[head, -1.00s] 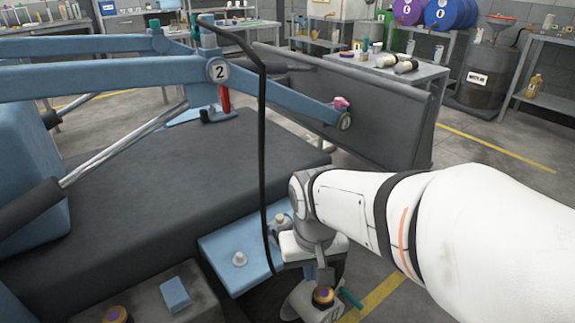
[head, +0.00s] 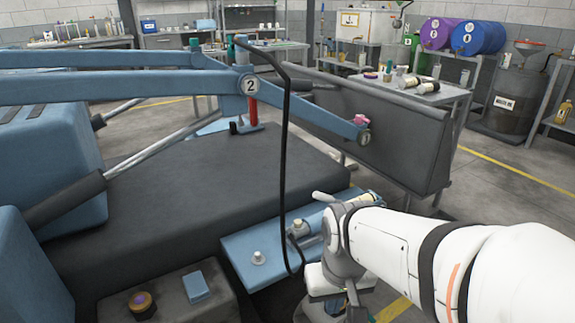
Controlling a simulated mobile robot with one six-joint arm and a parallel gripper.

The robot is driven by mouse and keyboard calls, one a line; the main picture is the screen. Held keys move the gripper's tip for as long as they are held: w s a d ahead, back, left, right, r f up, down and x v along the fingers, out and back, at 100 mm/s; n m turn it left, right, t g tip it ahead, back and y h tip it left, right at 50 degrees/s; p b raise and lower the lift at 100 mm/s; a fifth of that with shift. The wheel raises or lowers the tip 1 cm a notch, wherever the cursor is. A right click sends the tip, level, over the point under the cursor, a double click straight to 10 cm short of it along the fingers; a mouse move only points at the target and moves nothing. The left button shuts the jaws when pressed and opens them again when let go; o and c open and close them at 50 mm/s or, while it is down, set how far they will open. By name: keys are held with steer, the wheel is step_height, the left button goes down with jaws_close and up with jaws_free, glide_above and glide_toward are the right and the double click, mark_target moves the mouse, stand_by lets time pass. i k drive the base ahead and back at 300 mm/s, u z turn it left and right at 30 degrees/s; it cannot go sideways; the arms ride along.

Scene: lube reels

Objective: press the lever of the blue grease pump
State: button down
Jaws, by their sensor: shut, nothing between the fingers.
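A blue lever-like arm tagged 2 (head: 250,87) reaches across the back of the dark bench, with a pink knob (head: 360,119) near its right end. Below the tag, a red cylinder (head: 252,118) stands on a blue base. I cannot tell which part is the blue grease pump's lever. My gripper (head: 325,292) is at the lower middle, largely hidden by my white wrist, shut and empty. It is well apart from the tagged arm.
A light blue plate (head: 265,250) with small pale fittings lies left of my wrist. Shelves and drums stand behind; open floor lies at right.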

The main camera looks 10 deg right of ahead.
mark_target(317, 195)
steer(key=k, duration=1.1)
steer(key=z, duration=0.4)
steer(key=i, duration=1.85)
steer(key=u, duration=0.4)
